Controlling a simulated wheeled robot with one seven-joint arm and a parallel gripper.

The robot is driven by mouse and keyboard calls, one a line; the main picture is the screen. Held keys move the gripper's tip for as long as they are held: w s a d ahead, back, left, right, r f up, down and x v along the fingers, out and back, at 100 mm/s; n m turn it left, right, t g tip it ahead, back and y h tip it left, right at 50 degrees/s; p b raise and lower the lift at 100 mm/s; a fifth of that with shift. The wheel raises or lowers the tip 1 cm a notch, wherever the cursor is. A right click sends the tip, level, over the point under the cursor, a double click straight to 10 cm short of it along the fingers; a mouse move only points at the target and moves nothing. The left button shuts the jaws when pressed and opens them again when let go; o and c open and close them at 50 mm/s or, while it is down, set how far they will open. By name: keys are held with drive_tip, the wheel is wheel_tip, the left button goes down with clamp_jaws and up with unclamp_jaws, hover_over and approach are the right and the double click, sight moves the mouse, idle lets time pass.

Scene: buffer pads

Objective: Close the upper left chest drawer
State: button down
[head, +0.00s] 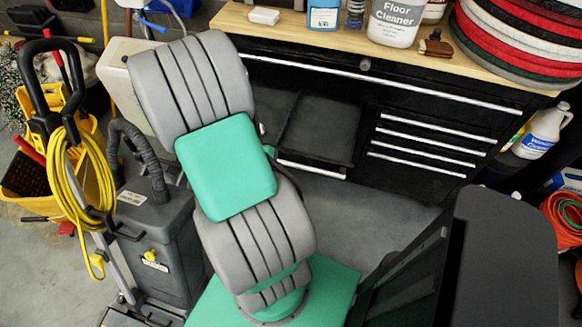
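The black chest (420,88) stands at the back under a wooden top. One drawer (322,128) left of its right-hand drawer column is pulled out toward me; its dark inside shows and looks empty. Its silver front edge (312,170) faces me, and its left end is close to my arm in the picture. A wide top drawer with a long silver handle strip (400,82) looks shut. My grey and green arm covers the chest's left part. My gripper cannot be made out; it is hidden behind the arm or outside the picture.
Bottles, including a floor cleaner jug (397,22), and stacked round pads (520,40) stand on the wooden top. A grey cleaning machine (155,235) with a yellow cord (70,185) stands at left. Bare floor (365,210) lies before the open drawer.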

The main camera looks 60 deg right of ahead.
drive_tip(key=d+f, duration=0.3)
drive_tip(key=d, duration=0.2)
drive_tip(key=shift+d, duration=0.15)
